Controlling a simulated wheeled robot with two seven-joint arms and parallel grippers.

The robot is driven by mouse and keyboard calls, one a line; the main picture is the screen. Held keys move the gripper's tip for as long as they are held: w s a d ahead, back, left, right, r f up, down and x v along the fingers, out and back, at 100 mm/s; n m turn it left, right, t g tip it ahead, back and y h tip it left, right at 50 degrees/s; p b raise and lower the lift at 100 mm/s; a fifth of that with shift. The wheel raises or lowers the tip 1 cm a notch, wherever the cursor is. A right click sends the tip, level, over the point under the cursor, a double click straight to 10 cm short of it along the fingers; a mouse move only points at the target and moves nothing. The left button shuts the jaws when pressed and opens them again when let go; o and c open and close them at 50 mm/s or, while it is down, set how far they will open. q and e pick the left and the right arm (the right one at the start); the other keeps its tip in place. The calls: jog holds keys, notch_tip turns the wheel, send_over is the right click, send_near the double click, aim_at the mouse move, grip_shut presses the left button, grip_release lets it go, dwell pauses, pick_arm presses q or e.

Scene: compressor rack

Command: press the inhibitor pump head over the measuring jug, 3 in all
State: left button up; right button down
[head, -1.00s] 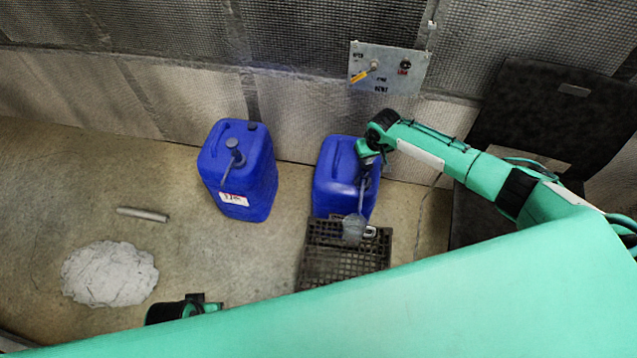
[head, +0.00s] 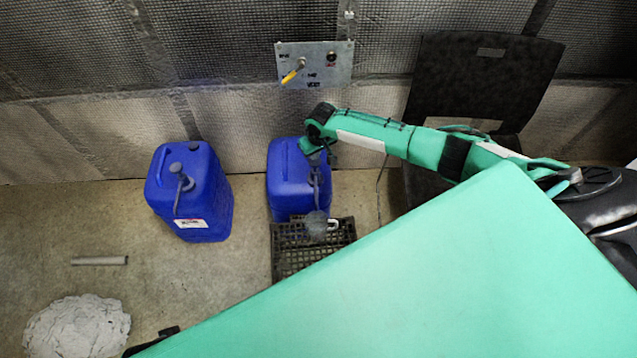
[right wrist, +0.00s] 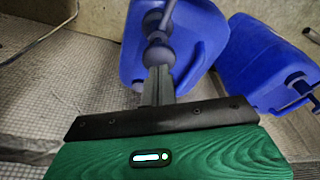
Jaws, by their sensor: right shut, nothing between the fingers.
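The measuring jug (head: 315,224), clear grey with a white handle, stands on a black crate (head: 282,268) in front of the right blue canister (head: 284,180). That canister carries a grey pump, whose spout hangs over the jug. My right gripper (head: 316,158) is shut and empty, pointing down at this pump's head. In the right wrist view the shut fingers (right wrist: 158,80) are right at the pump head (right wrist: 159,56); I cannot tell whether they touch it. My left gripper (head: 150,341) shows only as a dark bit at the bottom edge, mostly hidden by my green body.
A second blue canister (head: 190,195) with its own pump stands to the left. A grey tube (head: 99,261) and a pale heap (head: 78,328) lie on the floor. A wall panel with a yellow lever (head: 314,65) is behind; a black chair (head: 478,85) stands right.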

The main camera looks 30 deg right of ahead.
aim_at(315, 162)
jog(key=shift+f+b, duration=1.15)
jog(key=shift+f, duration=1.2)
jog(key=shift+r, duration=0.25)
jog(key=shift+r+p, duration=2.35)
jog(key=shift+p, duration=0.35)
notch_tip(315, 162, up, 6)
jog(key=p, duration=0.6)
